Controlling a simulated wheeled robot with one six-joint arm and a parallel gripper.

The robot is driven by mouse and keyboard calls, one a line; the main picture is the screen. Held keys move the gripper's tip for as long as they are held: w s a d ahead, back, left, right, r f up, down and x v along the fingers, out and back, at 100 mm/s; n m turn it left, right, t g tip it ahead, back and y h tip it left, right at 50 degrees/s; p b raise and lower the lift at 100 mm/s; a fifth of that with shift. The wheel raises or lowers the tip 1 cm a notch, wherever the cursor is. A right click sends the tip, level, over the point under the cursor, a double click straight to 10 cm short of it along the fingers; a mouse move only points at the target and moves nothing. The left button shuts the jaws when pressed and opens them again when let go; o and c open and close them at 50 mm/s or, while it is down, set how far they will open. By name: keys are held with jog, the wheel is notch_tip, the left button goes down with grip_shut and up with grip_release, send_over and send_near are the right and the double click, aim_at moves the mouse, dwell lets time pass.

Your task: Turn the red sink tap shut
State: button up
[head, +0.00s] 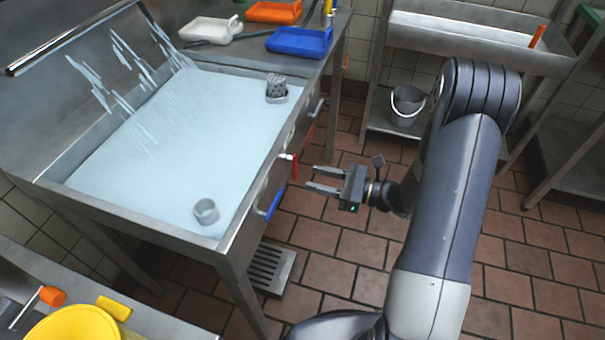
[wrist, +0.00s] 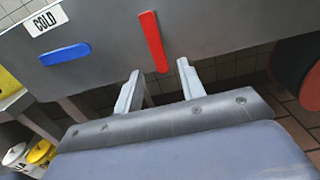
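The red tap handle (wrist: 152,42) is a long flat lever on the grey front panel of the sink. In the wrist view it hangs nearly upright, slightly tilted, its lower end just above the gap between my fingertips. In the head view the red handle (head: 295,167) is on the panel near the blue one. My gripper (head: 312,177) is open and empty, pointing at the panel, with a small gap to the handle. Its two fingers also show in the wrist view (wrist: 157,80). The sink (head: 130,225) holds pale water, with streaks over its back left side.
A blue lever (wrist: 65,54) lies level to the left, under a COLD label (wrist: 44,19). A grey handle (head: 316,107) is farther along the panel. A floor grate (head: 270,267) lies below. Blue (head: 300,41) and orange (head: 273,12) trays stand behind. Tiled floor around my gripper is clear.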

jog(key=shift+x, duration=2.35)
jog(key=shift+c, duration=0.4)
grip_shut()
